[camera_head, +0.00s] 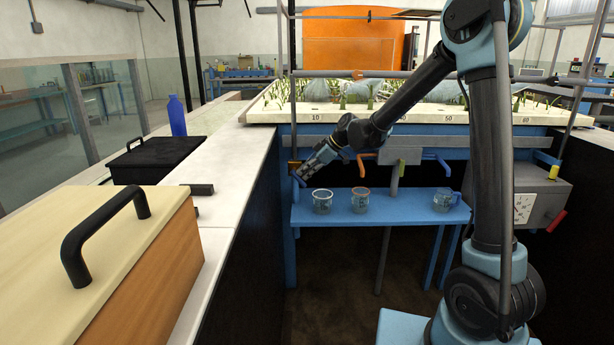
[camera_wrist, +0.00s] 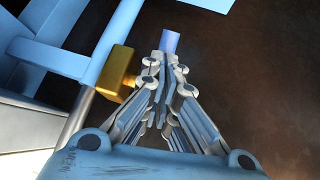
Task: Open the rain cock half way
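A brass cock body (camera_wrist: 117,73) sits on a blue post in the wrist view; in the head view it shows as a small orange-brown block (camera_head: 293,166) at the left end of the flume frame. A blue lever (camera_wrist: 170,42) sticks out past my fingertips in the wrist view. My gripper (camera_wrist: 167,66) has its fingers close together around the near part of this lever, which they hide. In the head view my gripper (camera_head: 303,174) reaches down-left beside the brass body. No label naming the cock is readable.
Orange (camera_head: 365,160) and blue (camera_head: 438,160) levers are farther right under the planted tray (camera_head: 350,115). Several beakers stand on a blue shelf (camera_head: 400,210) just below my gripper. A white-topped counter (camera_head: 225,185) runs along the left. A grey box with a dial (camera_head: 523,208) is at right.

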